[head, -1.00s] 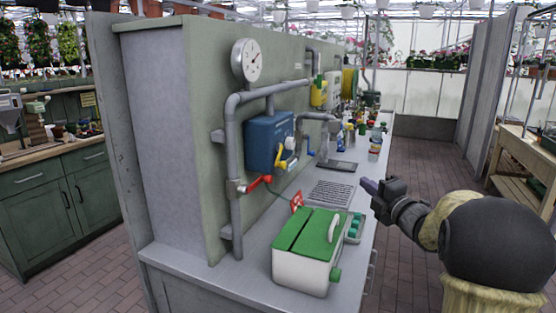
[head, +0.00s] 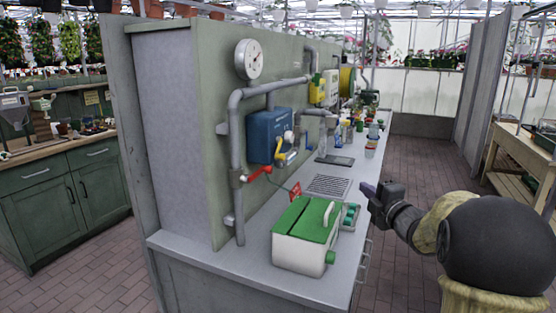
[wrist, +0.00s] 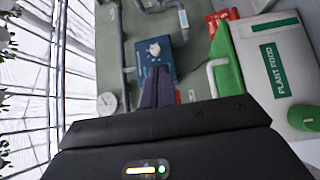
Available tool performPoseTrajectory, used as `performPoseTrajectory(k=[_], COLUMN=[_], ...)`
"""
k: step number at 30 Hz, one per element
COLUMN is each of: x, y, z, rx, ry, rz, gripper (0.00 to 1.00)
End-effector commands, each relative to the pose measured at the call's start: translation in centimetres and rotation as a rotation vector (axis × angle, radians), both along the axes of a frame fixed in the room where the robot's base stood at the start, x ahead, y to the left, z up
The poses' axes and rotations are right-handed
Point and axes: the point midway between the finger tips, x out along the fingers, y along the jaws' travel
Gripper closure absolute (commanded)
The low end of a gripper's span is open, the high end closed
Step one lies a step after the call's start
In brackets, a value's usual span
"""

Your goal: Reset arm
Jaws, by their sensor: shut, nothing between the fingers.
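My gripper (head: 370,190) is at the right of the head view, held out at the bench's right edge, beside the green-lidded box. Its dark fingers are together and hold nothing. In the wrist view the shut fingers (wrist: 157,88) show in the middle, with the blue box on the wall behind them. My arm reaches in from the lower right, bent.
A white box with a green lid (head: 306,235), labelled "PLANT FOOD" in the wrist view (wrist: 285,65), stands on the grey bench (head: 190,252). Pipes, a gauge (head: 249,59) and a red-handled valve (head: 257,173) line the wall. Brick floor (head: 420,160) is clear beyond my arm.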

Motion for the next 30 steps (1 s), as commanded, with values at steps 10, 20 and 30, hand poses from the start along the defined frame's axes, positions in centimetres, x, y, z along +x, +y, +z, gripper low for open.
performPoseTrajectory(k=[10,20,30], x=[-1.7,-10.0,-24.2], y=[0.2,1.9,5.9], z=[-3.7,-13.1,-21.5], rx=[0.231,0.678,1.041], ry=[0.231,0.696,1.141], rz=[-0.172,-0.548,-1.005], gripper=[1.00,1.00,1.00])
